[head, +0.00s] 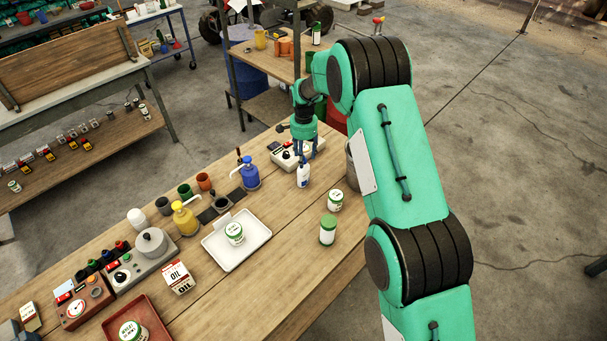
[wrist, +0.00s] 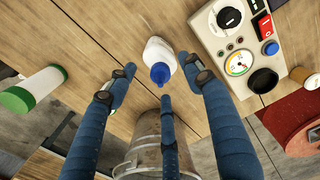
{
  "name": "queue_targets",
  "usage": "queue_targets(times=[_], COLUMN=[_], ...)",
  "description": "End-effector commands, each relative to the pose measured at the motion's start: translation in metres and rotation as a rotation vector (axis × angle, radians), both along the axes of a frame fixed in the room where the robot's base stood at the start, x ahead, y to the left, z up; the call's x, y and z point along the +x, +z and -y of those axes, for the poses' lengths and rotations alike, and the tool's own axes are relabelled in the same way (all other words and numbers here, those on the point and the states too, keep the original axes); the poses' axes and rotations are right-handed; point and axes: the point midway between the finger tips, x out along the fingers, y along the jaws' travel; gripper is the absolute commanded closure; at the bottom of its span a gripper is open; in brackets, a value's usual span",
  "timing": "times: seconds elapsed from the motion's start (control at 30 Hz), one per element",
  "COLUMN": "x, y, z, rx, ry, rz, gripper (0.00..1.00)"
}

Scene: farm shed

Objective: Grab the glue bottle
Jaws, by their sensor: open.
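The glue bottle, white with a blue cap, stands on the wooden workbench (head: 277,239) toward its far end; it shows in the head view (head: 303,178) and in the wrist view (wrist: 160,58). My gripper (head: 304,157) is over it, pointing down. In the wrist view, my gripper's blue fingers (wrist: 160,80) are spread, with the bottle's blue cap and white body between and just beyond the fingertips. I see no finger pressed on the bottle.
A control box with a gauge (wrist: 238,55) is close beside the bottle. A metal bucket (wrist: 150,140) is near the bench edge. A blue pump bottle (head: 249,173) is to the left.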

Motion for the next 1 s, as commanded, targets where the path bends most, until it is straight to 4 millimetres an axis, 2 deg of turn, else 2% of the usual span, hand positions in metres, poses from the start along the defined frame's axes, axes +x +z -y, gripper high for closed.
queue_targets(times=[0.2,0.37,0.97,1.0], x=[0.0,0.001,0.001,0.001], y=[-0.025,-0.037,-0.039,-0.039], z=[0.0,-0.001,0.0,0.0], rx=[0.0,0.0,0.0,0.0], ry=[0.0,0.0,0.0,0.0], rz=[-0.003,0.0,0.0,0.0], gripper=[0.49,0.49,0.49,0.57])
